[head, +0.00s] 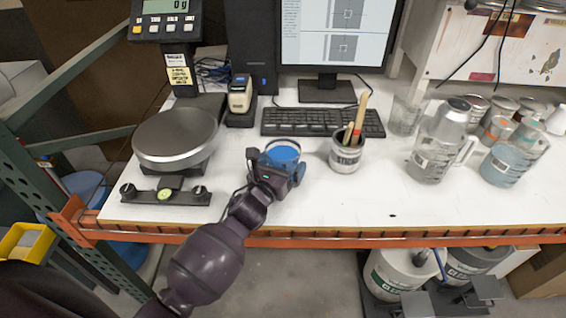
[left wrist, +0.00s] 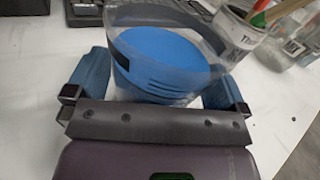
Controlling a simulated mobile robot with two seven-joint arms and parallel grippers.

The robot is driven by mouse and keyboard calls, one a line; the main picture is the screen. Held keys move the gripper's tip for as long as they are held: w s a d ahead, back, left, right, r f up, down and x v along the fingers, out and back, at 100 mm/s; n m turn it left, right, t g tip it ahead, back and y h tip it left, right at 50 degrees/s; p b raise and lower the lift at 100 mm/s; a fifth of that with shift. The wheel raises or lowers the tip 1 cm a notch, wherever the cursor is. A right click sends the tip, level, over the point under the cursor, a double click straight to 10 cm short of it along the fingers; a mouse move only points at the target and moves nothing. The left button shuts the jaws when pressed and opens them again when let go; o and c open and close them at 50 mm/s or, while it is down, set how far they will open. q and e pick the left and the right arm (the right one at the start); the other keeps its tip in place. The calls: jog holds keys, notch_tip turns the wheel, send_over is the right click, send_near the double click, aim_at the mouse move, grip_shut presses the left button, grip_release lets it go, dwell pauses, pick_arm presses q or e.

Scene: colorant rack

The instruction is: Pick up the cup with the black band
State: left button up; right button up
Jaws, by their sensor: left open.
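A clear cup with blue content (head: 283,153) stands on the white table in front of the keyboard. In the left wrist view the cup (left wrist: 165,60) shows a black band on its left side. My left gripper (head: 277,170) is at the cup's near side. In the left wrist view the gripper's two blue fingers (left wrist: 155,92) are spread, one on each side of the cup. The near lower part of the cup is hidden by the gripper. I cannot tell whether the fingers touch it. My right gripper is not in view.
A white can with wooden sticks (head: 345,155) stands just right of the cup. A scale (head: 175,138) is on the left, a keyboard (head: 322,122) behind. A clear jug (head: 440,145) and several containers are on the right. The table's front edge (head: 330,233) is near.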

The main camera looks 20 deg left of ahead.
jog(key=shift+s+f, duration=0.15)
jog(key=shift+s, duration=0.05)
pick_arm(q)
jog(key=c, duration=0.8)
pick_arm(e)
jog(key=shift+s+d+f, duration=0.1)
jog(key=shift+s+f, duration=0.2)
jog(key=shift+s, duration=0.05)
